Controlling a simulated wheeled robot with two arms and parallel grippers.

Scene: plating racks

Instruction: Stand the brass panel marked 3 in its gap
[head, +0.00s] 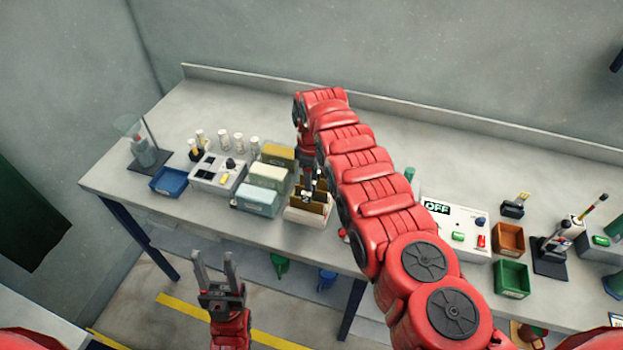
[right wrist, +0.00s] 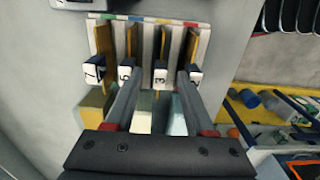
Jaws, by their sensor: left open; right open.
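A pale rack (head: 304,217) with brass panels (head: 313,205) stands near the front of the bench. In the right wrist view the rack (right wrist: 148,38) holds several upright brass panels with white tags. The panel tagged 3 (right wrist: 162,45) stands in the rack between other panels. My right gripper (right wrist: 159,80) is open, with one finger on each side of the tag marked 3; I cannot tell whether they touch it. In the head view my right arm partly hides the rack. My left gripper (head: 214,262) is open and empty, in front of the bench.
Right of my arm are an OFF-marked box (head: 458,222), brown (head: 508,240) and green (head: 511,279) bins. The back of the bench is mostly clear.

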